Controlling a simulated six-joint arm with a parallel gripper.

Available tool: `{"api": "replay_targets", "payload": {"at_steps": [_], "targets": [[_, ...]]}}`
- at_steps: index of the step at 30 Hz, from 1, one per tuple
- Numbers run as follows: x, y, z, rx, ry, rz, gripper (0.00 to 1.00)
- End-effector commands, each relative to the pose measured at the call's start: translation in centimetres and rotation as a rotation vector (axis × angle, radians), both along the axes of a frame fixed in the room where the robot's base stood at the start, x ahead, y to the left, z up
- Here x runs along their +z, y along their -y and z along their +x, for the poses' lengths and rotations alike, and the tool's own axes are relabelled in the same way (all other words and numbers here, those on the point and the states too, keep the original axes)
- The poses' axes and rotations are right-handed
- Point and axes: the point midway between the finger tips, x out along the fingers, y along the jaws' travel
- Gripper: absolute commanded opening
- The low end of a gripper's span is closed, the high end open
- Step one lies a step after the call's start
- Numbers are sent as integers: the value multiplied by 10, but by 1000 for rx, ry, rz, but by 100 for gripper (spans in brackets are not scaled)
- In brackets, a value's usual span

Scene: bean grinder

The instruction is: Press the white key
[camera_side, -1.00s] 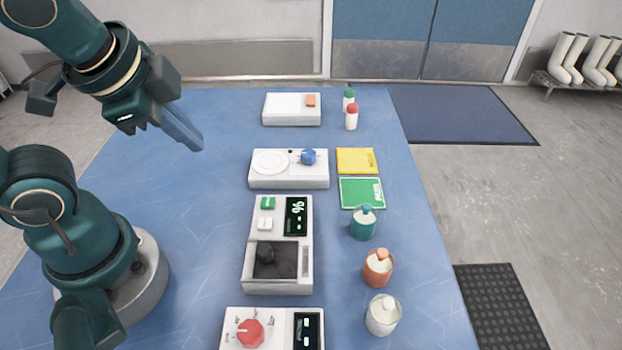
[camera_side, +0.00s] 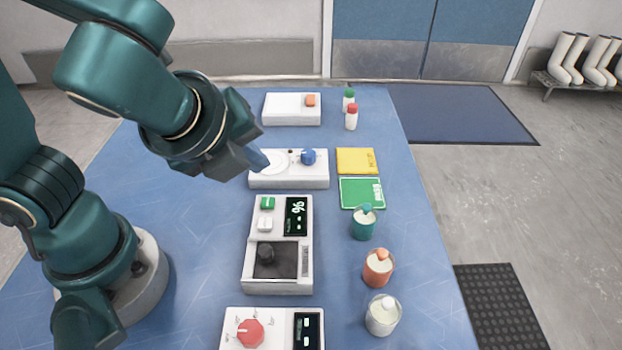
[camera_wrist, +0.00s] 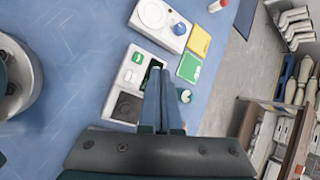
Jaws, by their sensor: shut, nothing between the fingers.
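The white key (camera_side: 265,224) is a small square button on the upper left of a white device (camera_side: 277,287). It sits just below a green key (camera_side: 267,203) and left of a dark display (camera_side: 296,216). The white key also shows in the wrist view (camera_wrist: 129,76), left of my fingers. My gripper (camera_side: 262,160) is shut and empty. In the side view it appears above the near-left part of the device with the blue knob, up and left of the white key. In the wrist view my fingers (camera_wrist: 157,75) overlap the display side of the device.
A white device with a blue knob (camera_side: 308,157) stands behind, and one with a red knob (camera_side: 250,333) in front. Yellow (camera_side: 357,161) and green (camera_side: 362,193) packets and several lidded jars (camera_side: 363,223) line the right. The blue table (camera_side: 200,290) is clear at left.

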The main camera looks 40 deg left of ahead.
Motion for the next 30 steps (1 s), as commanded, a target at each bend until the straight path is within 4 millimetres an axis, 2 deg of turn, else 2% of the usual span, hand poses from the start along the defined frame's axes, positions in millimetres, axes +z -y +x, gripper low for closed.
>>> {"api": "replay_targets", "payload": {"at_steps": [8,21,30], "targets": [[-6,0,0,3,-1,1,0],[-62,-1,-1,1,-6,5,0],[-85,-1,0,3,-1,0,0]]}}
